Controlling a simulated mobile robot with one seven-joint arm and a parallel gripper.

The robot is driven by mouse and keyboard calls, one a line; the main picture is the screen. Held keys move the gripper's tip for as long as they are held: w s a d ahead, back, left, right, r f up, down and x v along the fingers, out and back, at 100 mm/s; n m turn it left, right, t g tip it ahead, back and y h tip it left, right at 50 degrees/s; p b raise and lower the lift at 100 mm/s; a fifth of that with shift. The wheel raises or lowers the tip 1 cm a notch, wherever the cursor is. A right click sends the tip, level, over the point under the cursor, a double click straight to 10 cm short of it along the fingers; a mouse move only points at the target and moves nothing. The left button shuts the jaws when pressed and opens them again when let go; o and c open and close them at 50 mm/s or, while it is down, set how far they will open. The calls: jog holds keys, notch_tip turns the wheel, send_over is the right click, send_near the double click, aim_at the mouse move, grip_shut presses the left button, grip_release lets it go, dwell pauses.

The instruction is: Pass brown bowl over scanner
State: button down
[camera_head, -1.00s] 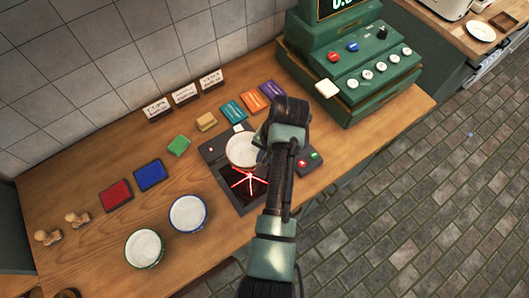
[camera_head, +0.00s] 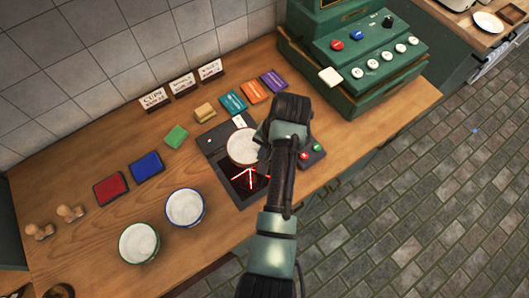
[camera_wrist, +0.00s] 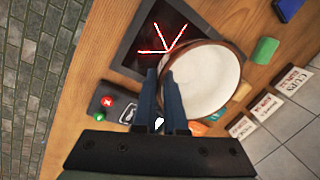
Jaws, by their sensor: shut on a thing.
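The brown bowl (camera_wrist: 212,82), white inside with a brown rim, is held by my gripper (camera_wrist: 166,78), whose two dark fingers close on its rim in the wrist view. In the head view the bowl (camera_head: 242,146) shows as a pale round shape partly hidden by my gripper (camera_head: 266,148). The scanner (camera_head: 232,187) is a dark panel with a glass window and red laser lines. The bowl is over or beside the far part of its window; its exact height is unclear. The scanner also shows in the wrist view (camera_wrist: 132,58).
A white bowl with blue rim (camera_head: 184,208) and one with green rim (camera_head: 139,243) stand to the left. Red (camera_head: 111,188) and blue (camera_head: 147,166) pads, sponges and coloured cards line the counter. A green cash register (camera_head: 350,60) stands at the right.

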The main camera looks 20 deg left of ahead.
jog(key=shift+a+p+v, duration=0.25)
jog(key=shift+p+v, duration=0.95)
jog(key=shift+v, duration=0.05)
jog(key=shift+a+p+v, duration=0.25)
jog(key=shift+p+v, duration=0.95)
jog(key=shift+v, duration=0.05)
